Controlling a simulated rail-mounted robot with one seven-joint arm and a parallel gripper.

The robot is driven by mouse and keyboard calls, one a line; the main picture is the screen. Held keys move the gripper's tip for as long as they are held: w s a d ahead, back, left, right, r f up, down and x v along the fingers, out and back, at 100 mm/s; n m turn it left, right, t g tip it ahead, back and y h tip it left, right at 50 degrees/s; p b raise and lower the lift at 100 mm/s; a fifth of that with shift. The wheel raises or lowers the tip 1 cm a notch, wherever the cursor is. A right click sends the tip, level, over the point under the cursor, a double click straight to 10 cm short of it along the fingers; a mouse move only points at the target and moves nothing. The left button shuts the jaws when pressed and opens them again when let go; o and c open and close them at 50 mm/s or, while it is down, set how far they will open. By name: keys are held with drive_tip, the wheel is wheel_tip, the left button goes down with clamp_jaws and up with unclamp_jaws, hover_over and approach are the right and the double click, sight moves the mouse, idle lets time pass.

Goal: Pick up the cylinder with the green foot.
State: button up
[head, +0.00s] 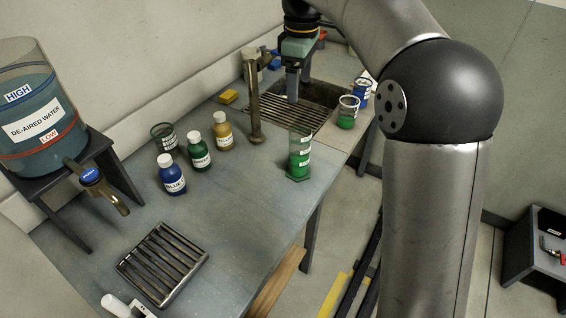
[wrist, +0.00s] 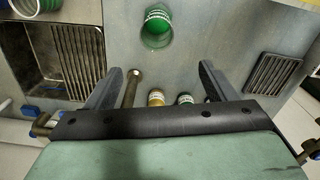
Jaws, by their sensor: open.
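The clear cylinder (head: 300,150) with green contents, white label bands and a green foot (head: 298,177) stands upright on the bench near its right edge. In the wrist view the cylinder (wrist: 157,27) shows at the top, beyond the fingertips and sideways between them. My gripper (head: 292,98) is over the sink, behind the cylinder in the head view and apart from it. In the wrist view my gripper (wrist: 158,80) has its two fingers spread wide, with nothing held between them.
A brown post (head: 254,105) stands near the cylinder. Yellow (head: 223,132), green (head: 199,152) and blue (head: 171,176) bottles stand to the left. Green (head: 347,113) and blue (head: 362,90) beakers stand by the sink. A slatted rack (head: 162,262) lies in front; bench between is clear.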

sight(300, 139)
drive_tip(key=shift+w+d+f, duration=0.1)
drive_tip(key=shift+d+f, duration=0.1)
drive_tip(key=shift+f, duration=4.15)
drive_tip(key=shift+w+d+f, duration=0.1)
drive_tip(key=shift+d+f, duration=0.05)
drive_tip(key=shift+f, duration=4.15)
drive_tip(key=c, duration=1.5)
